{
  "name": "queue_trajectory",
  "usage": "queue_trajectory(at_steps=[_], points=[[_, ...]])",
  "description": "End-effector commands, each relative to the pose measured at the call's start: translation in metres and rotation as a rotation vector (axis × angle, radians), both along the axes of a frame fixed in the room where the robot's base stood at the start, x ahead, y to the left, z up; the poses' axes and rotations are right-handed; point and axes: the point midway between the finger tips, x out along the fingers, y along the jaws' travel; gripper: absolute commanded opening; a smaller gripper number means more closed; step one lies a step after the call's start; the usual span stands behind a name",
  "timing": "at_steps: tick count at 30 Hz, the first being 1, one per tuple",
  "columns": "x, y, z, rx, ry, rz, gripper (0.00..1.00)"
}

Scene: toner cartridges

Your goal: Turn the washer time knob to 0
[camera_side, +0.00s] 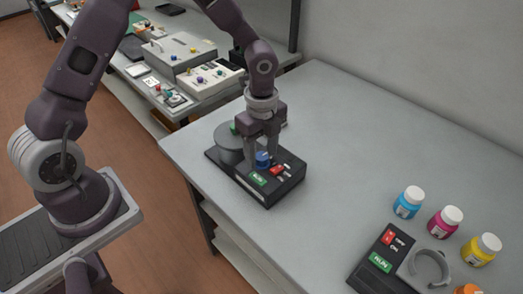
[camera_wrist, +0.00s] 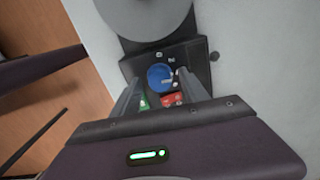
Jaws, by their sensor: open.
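The black washer (camera_side: 266,192) sits on the grey table, with a round grey drum at its left end. Its blue time knob (camera_wrist: 160,76) shows in the wrist view, with white marks near its lower right edge. The marks are too small to read, so I cannot tell the setting. In the side view the knob (camera_side: 263,160) is partly covered by the fingers. My gripper (camera_side: 263,155) points down over the washer, open, with one finger on each side of the knob. In the wrist view its fingers (camera_wrist: 158,80) flank the knob; I cannot tell whether they touch it.
A green RUN button (camera_side: 258,179) and a red switch (camera_side: 278,170) lie close to the knob. A second black device (camera_side: 374,264) with a grey ring holder and several coloured bottles (camera_side: 445,222) stand at the right. The table between is clear.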

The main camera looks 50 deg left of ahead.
Motion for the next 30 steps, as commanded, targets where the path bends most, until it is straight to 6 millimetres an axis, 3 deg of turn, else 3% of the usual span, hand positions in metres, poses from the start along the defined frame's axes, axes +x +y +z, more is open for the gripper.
queue_trajectory(at_steps=[1,9,20,30], points=[[-0.0001,0.0001,0.0001,0.000,0.000,0.000,0.52],[-0.0002,0.0002,0.0004,0.000,0.001,0.001,0.00],[-0.0001,0.0004,0.0007,0.001,0.000,0.053,0.00],[-0.0005,0.0003,0.0006,0.002,0.001,0.307,0.00]])
